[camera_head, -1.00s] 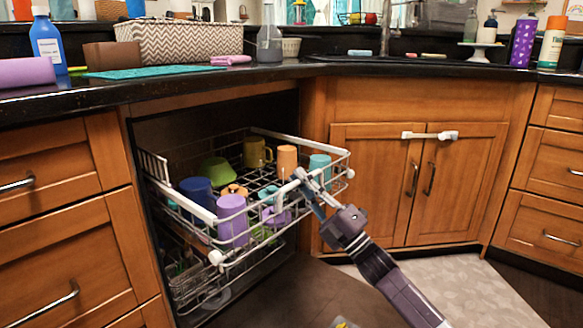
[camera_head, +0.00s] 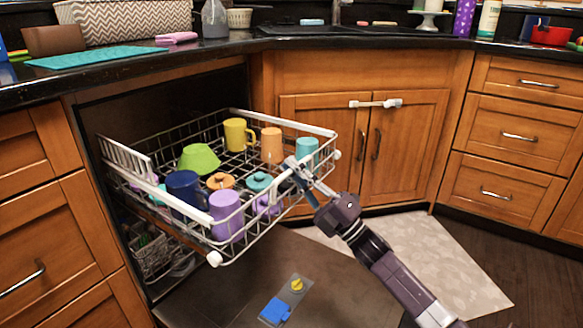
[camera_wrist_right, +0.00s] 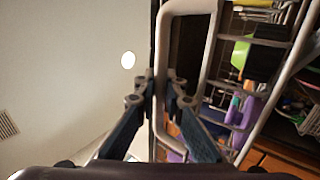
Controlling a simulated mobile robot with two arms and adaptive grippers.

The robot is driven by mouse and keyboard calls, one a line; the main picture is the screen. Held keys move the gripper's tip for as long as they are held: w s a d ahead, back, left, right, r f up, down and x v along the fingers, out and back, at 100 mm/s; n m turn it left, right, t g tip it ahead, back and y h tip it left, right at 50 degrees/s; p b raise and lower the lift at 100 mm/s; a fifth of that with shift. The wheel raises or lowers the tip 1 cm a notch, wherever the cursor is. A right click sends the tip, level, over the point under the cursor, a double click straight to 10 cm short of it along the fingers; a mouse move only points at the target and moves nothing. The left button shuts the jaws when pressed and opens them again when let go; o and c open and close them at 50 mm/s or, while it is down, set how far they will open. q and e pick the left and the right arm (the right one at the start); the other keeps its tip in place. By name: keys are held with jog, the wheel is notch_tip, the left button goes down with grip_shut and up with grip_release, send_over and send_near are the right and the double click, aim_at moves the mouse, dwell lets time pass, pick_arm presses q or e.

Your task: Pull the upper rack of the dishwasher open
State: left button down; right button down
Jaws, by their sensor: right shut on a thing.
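The upper rack (camera_head: 278,216) of the dishwasher is a wire basket with white rails, pulled well out of the dark opening and holding several cups, mugs and a green bowl. My right gripper (camera_head: 292,168) is shut on the rack's front rail, near its right part. In the right wrist view the fingers of the right gripper (camera_wrist_right: 160,88) close around the rail of the upper rack (camera_wrist_right: 210,45). The lowered dishwasher door (camera_head: 215,300) lies below the rack. My left gripper is not in view.
A lower rack (camera_head: 150,255) sits below, inside the dishwasher. A blue and yellow item (camera_head: 277,309) lies on the lowered door. Wooden cabinets (camera_head: 365,150) stand to the right. A pale mat (camera_head: 440,260) lies on the floor. The black counter (camera_head: 150,65) runs above.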

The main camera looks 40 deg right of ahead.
jog(key=shift+a, duration=0.1)
jog(key=c, duration=2.3)
grip_release()
jog(key=v, duration=1.2)
jog(key=shift+f, duration=0.1)
